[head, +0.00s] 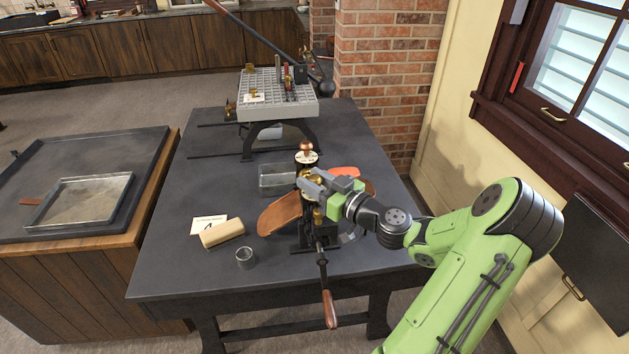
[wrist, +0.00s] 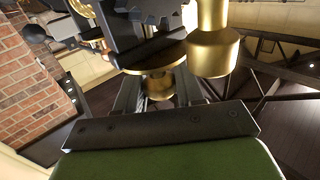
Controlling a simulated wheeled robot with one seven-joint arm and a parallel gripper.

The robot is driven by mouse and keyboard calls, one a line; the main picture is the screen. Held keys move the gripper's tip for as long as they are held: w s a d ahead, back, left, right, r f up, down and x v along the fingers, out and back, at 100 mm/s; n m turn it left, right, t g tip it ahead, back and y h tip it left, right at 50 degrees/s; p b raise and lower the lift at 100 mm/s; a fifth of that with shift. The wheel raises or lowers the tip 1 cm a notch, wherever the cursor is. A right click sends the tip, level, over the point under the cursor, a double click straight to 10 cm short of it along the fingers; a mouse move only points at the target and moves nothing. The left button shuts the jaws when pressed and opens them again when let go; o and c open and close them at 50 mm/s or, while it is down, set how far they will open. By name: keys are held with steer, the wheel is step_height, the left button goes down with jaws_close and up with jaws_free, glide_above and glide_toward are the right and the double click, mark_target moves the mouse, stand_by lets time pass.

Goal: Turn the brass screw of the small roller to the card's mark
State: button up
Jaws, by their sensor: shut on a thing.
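The small roller (head: 304,236) is a dark machine clamped on the bench, with a copper knob on top and a crank with a wooden grip at its front. My gripper (head: 311,182) reaches in from the right at its upper part. In the wrist view, my gripper's fingers (wrist: 160,90) close around the brass screw (wrist: 158,86), under a brass disc and dark gear teeth. In the head view, the gripper mostly hides the screw.
The bench's left side (head: 185,185) is mostly clear.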

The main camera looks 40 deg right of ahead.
steer(key=shift+y, duration=0.3)
steer(key=n+g+y, duration=0.1)
steer(key=n+y, duration=0.2)
steer(key=y, duration=0.2)
steer(key=shift+n, duration=0.4)
steer(key=n+g+y+p, duration=0.2)
steer(key=y, duration=0.1)
steer(key=n+g+y+p, duration=0.2)
steer(key=n+g+y, duration=0.1)
steer(key=y, duration=0.1)
steer(key=shift+r+n+g, duration=0.1)
steer(key=shift+n+g, duration=0.2)
steer(key=n+g+y, duration=0.2)
steer(key=g, duration=0.1)
steer(key=shift+n+g+y+b, duration=0.55)
steer(key=shift+n+g, duration=0.25)
steer(key=shift+g, duration=0.2)
steer(key=shift+n+g+b, duration=0.35)
steer(key=shift+n+g, duration=0.05)
steer(key=shift+g, duration=0.2)
steer(key=o, duration=1)
